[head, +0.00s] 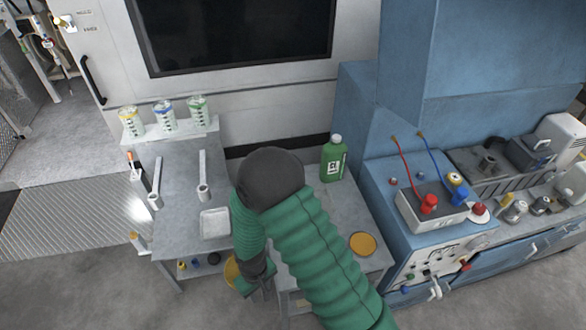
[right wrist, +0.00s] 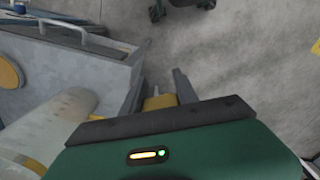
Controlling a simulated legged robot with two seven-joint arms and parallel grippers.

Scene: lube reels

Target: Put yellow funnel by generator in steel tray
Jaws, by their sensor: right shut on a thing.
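My right gripper (head: 262,284) is low at the front edge of the grey tables, its arm covering much of the middle. It is shut on a yellow thing, seemingly the yellow funnel (head: 231,271), which shows partly beside the gripper in the head view. In the right wrist view a small part of the yellow funnel (right wrist: 160,102) shows between the fingers (right wrist: 160,92); the rest is hidden by the gripper body. A pale steel tray (head: 214,223) lies on the left grey table, left of my arm, and looks empty. My left gripper is not in view.
A green bottle (head: 334,160) and a flat orange-yellow disc (head: 363,244) are on the right table. Two wrenches (head: 203,178) lie on the left table. Several cups (head: 165,117) stand on a rack behind. A blue machine (head: 385,200) stands at the right.

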